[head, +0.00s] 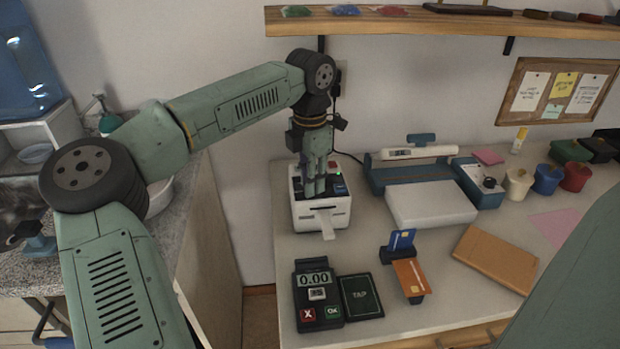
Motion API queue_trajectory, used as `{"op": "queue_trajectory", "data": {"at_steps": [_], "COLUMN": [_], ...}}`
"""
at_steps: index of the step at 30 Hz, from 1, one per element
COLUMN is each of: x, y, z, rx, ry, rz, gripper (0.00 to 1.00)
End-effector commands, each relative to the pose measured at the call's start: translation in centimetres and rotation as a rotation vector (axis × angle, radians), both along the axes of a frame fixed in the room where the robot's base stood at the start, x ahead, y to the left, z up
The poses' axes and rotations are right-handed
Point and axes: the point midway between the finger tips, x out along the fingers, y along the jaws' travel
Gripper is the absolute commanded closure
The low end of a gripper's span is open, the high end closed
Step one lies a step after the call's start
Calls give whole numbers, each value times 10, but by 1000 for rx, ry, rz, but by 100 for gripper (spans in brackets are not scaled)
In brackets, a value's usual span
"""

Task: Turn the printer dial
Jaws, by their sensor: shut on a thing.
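The printer (305,218) is a small white box on the table's left side, with a dark top panel. A red button and a blue part show on that panel, and a strip of white paper (327,225) sticks out at the front. My gripper (316,188) points straight down onto the top panel. Its fingers are shut on the printer dial, which they hide almost fully, so its angle cannot be told.
A card terminal (318,300) with a black tap pad (361,296) stands in front of the printer. A card holder (398,252), a blue-and-white device (425,180) and a brown folder (495,257) lie to the right. A wooden shelf (450,24) runs above.

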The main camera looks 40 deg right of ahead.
Motion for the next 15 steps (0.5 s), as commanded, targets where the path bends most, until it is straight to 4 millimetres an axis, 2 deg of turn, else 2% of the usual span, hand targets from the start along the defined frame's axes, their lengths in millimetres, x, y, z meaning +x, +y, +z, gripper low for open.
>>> {"op": "queue_trajectory", "data": {"at_steps": [10,11,15], "x": [0,0,0], "y": [0,0,0], "z": [0,1,0], "rx": [-1,-1,-1], "ry": [-1,-1,-1], "rz": [-2,-2,-1], "gripper": [100,77,68]}}
